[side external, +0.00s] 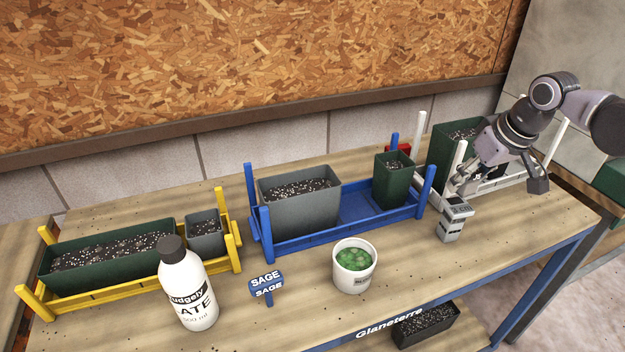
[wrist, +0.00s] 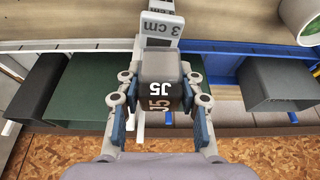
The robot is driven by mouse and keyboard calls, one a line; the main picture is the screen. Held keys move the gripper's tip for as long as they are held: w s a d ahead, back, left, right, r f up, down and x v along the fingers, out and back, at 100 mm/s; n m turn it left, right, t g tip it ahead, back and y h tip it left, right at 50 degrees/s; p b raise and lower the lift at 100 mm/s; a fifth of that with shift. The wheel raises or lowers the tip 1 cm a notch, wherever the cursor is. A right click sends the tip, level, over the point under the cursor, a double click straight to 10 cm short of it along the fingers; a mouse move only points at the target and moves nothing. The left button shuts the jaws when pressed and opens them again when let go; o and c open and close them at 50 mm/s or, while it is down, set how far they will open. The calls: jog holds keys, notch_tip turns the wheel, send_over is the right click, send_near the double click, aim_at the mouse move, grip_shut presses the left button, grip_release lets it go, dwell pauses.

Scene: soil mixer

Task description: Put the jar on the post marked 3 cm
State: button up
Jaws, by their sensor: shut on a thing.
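In the wrist view a dark grey jar (wrist: 162,78) marked J5 sits between the fingers of my gripper (wrist: 160,108), which is shut on it. Just beyond it is the light grey post (wrist: 163,27) marked 3 cm; the jar covers part of what lies below the post. In the side external view the grey post (side external: 453,224) stands on the table at the right. My gripper (side external: 463,184) is behind and above it, by the white rack. The jar cannot be made out clearly there, and I cannot tell whether it touches the post.
White rack posts (side external: 459,160) rise close to my gripper, beside a large dark green planter (side external: 448,160). A blue rack (side external: 340,222) with planters stands left. A white pot (side external: 354,280), a SAGE sign (side external: 267,283) and a white bottle (side external: 188,290) stand in front. Table between pot and post is clear.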

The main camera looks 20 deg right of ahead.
aim_at(463, 191)
jog(key=shift+f, duration=1.5)
jog(key=shift+f, duration=0.1)
jog(key=o, duration=1.2)
jog(key=v, duration=1.2)
jog(key=s+f+t, duration=0.1)
jog(key=s+f, duration=0.1)
jog(key=f, duration=0.1)
jog(key=s+d+f, duration=0.1)
jog(key=s+f, duration=0.1)
jog(key=f, duration=0.2)
jog(key=s+f+t, duration=0.1)
jog(key=s+f, duration=0.1)
jog(key=f, duration=0.2)
jog(key=shift+d+t, duration=0.3)
